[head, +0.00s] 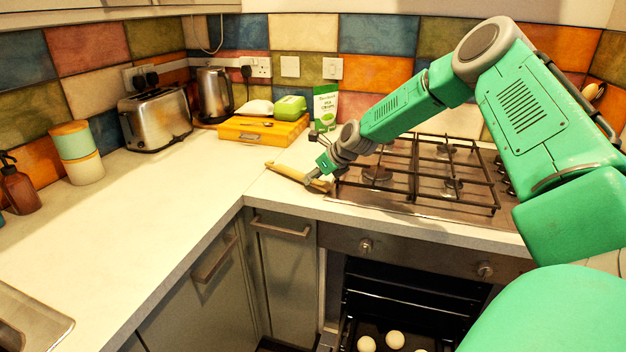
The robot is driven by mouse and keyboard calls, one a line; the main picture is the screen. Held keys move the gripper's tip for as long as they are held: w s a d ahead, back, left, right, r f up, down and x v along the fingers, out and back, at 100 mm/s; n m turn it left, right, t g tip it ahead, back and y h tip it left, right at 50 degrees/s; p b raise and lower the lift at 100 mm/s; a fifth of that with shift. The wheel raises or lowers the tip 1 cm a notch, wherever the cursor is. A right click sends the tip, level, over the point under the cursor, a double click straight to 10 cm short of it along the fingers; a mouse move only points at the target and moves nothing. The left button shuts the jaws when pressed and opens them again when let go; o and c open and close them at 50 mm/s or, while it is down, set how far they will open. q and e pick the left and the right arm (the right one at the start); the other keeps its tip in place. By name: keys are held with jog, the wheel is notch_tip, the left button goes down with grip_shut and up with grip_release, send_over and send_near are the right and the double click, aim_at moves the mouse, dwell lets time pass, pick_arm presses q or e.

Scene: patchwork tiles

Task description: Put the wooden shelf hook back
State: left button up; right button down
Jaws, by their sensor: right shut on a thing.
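The wooden shelf hook (285,171) is a long pale wooden piece at the counter corner, just left of the hob. My right gripper (314,179) reaches in from the right over the hob and is shut on the hook near its right end. The hook lies low along the counter; I cannot tell whether it touches the surface or is slightly above it. The fingers hide part of its right end. My left gripper is not in view.
The gas hob (420,175) with black grates is beside my right gripper. Below it the oven (405,287) is open, with several white round things inside. A wooden box (262,133), green pouch (325,106), toaster (156,120) and kettle (214,95) stand behind.

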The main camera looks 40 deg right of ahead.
jog(key=shift+w+a+f, duration=0.1)
jog(key=shift+f, duration=0.05)
jog(key=shift+f, duration=0.1)
jog(key=c, duration=1.2)
grip_release()
jog(key=shift+d+f, duration=0.15)
jog(key=shift+d, duration=0.05)
